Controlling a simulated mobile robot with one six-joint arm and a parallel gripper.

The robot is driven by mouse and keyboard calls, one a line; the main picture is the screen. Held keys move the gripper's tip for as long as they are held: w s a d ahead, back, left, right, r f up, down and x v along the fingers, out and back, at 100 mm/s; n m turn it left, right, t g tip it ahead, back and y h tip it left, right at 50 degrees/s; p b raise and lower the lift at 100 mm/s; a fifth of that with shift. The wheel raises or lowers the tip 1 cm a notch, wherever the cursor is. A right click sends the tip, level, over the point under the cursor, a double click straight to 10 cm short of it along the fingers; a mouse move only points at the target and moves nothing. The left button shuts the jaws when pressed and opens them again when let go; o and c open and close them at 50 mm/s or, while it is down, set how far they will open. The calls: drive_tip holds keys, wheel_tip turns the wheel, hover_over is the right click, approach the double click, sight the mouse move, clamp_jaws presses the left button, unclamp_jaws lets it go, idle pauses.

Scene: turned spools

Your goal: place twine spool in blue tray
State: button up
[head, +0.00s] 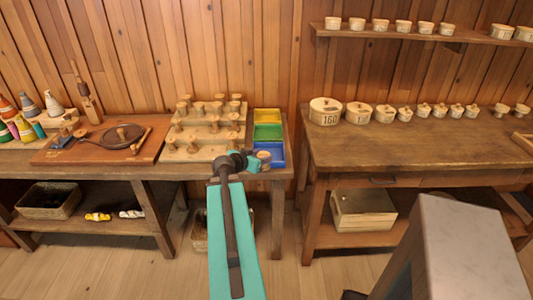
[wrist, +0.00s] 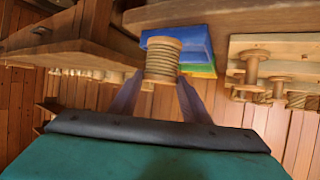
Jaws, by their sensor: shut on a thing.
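My gripper (head: 258,163) is at the front edge of the left bench. It is shut on the twine spool (wrist: 163,62), a wooden spool wound with tan cord, which sits between the two fingers in the wrist view. The blue tray (head: 278,154) is the nearest of three coloured trays. In the head view the spool (head: 264,155) overlaps the blue tray; in the wrist view it covers part of the tray (wrist: 203,40). I cannot tell whether it touches the tray.
The green tray (head: 268,132) and yellow tray (head: 267,115) lie behind the blue one. A stepped wooden rack (head: 203,151) with several spools stands just left. A board with a round dark plate (head: 118,137) is farther left. Lidded pots (head: 325,111) line the right bench.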

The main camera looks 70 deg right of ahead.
drive_tip(key=shift+f+b, duration=0.15)
drive_tip(key=shift+b, duration=0.85)
drive_tip(key=shift+d, duration=0.25)
drive_tip(key=w+d+f+p, duration=0.1)
drive_tip(key=d+p, duration=0.3)
drive_tip(key=d, duration=0.9)
drive_tip(key=shift+w+p, duration=0.3)
drive_tip(key=shift+w, duration=0.3)
drive_tip(key=shift+a+f, duration=0.1)
drive_tip(key=shift+f+p, duration=0.8)
drive_tip(key=shift+f, duration=0.85)
drive_tip(key=shift+f, duration=0.15)
drive_tip(key=o, duration=1.1)
